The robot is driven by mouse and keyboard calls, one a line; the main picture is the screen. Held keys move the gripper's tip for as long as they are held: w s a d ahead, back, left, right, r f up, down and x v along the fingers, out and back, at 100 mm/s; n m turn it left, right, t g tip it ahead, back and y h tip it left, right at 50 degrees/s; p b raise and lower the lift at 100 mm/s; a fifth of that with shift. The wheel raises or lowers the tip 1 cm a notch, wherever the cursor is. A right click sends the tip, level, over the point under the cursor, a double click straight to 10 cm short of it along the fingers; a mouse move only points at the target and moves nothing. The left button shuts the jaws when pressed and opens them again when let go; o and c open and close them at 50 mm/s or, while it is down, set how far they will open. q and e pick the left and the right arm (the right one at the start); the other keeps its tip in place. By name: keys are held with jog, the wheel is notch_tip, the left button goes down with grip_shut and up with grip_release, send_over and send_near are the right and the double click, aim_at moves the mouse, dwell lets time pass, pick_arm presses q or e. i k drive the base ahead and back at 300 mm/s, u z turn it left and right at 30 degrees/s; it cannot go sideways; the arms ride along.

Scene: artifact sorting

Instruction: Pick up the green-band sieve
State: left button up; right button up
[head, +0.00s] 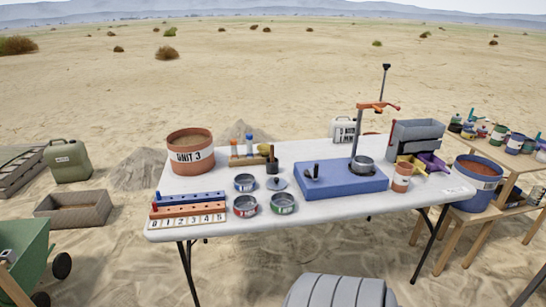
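The green-band sieve (283,204) is a small round metal pan with a green band and label. It sits upright on the white folding table (330,212), near the front edge. A red-band sieve (245,206) stands just to its left. A blue-band sieve (245,183) stands behind the red one. A round lid with a dark knob (276,184) lies just behind the green-band sieve. Neither of my grippers shows in the head view.
The blue shaker base (330,186) with its upright post stands to the right of the sieves. Numbered racks (190,211) lie to the left, with the UNIT 3 bucket (190,170) behind them. An orange-brown cup (402,178) stands further right. The front strip of the table is clear.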

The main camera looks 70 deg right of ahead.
aim_at(282, 202)
jog(key=z, duration=0.6)
jog(key=i, duration=0.8)
jog(key=z, duration=0.8)
